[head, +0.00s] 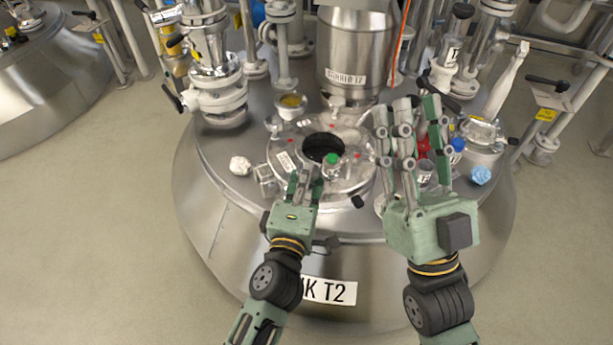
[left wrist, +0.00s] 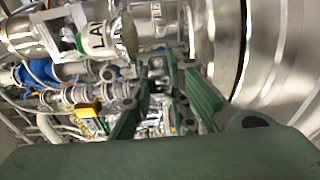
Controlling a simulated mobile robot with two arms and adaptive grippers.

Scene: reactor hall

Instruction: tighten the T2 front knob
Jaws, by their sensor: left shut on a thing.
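The steel tank T2 (head: 205,215) stands in front of me, labelled at its front (head: 330,291). On top is a round manhole flange (head: 350,183) with a dark opening (head: 318,146). My left gripper (head: 304,182) is at the flange's front edge, fingers closed together. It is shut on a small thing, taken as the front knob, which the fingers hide. In the left wrist view its fingers (left wrist: 160,100) point into the fittings. A black knob (head: 357,201) shows at the flange's right front. My right gripper (head: 417,115) is open, fingers up, over the tank top's right side.
A green-capped vessel (head: 332,160) stands close by my left fingertips. A crumpled white ball (head: 240,165), a blue ball (head: 480,175) and a blue-capped bottle (head: 457,150) lie or stand around. Pipes and valves (head: 218,95) crowd the back. A steel cylinder (head: 352,55) rises behind the opening.

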